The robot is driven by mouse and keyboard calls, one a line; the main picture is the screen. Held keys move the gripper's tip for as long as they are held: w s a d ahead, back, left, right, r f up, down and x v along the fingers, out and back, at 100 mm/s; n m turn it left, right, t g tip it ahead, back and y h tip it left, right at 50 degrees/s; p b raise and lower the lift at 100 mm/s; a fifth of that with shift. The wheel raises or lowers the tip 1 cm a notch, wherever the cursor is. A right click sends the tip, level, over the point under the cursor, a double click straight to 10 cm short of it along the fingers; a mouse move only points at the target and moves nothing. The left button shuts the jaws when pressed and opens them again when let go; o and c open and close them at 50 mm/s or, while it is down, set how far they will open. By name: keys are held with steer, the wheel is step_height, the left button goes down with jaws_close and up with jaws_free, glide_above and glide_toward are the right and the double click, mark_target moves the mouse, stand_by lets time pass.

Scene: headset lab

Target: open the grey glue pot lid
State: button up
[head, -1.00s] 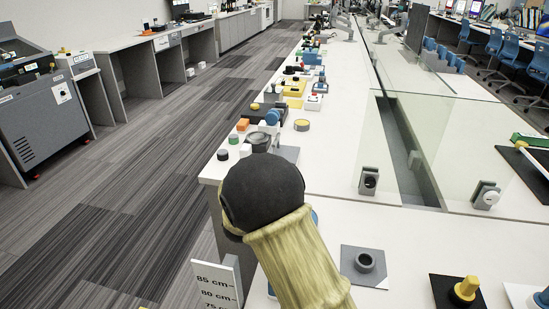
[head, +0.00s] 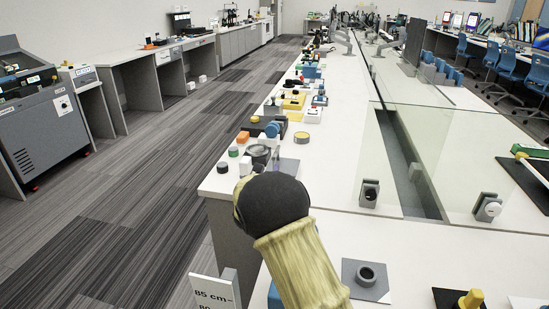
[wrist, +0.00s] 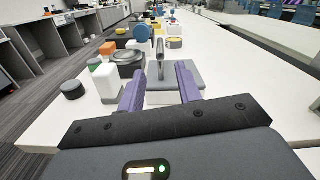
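A dark grey round pot with a flat top (wrist: 127,62) stands just left of my gripper's fingers in the wrist view. It also shows in the head view (head: 259,153), just beyond my arm. I cannot tell for sure that it is the glue pot; its lid seam is too small to see. My gripper (wrist: 161,78) is open, with two purple fingers apart. A thin grey upright post (wrist: 160,60) on a grey plate (wrist: 188,73) shows between and beyond the fingers. Whether they touch it I cannot tell.
A white block (wrist: 105,82) and a dark round puck (wrist: 73,89) stand left of the fingers, near the bench's left edge. Several coloured objects line the bench beyond. A glass screen (head: 410,150) stands to the right. The floor aisle on the left is clear.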

mark_target(274, 158)
steer(key=w, duration=0.3)
steer(key=w+d, duration=0.1)
steer(key=w, duration=0.5)
steer(key=shift+d, duration=0.4)
jaws_close()
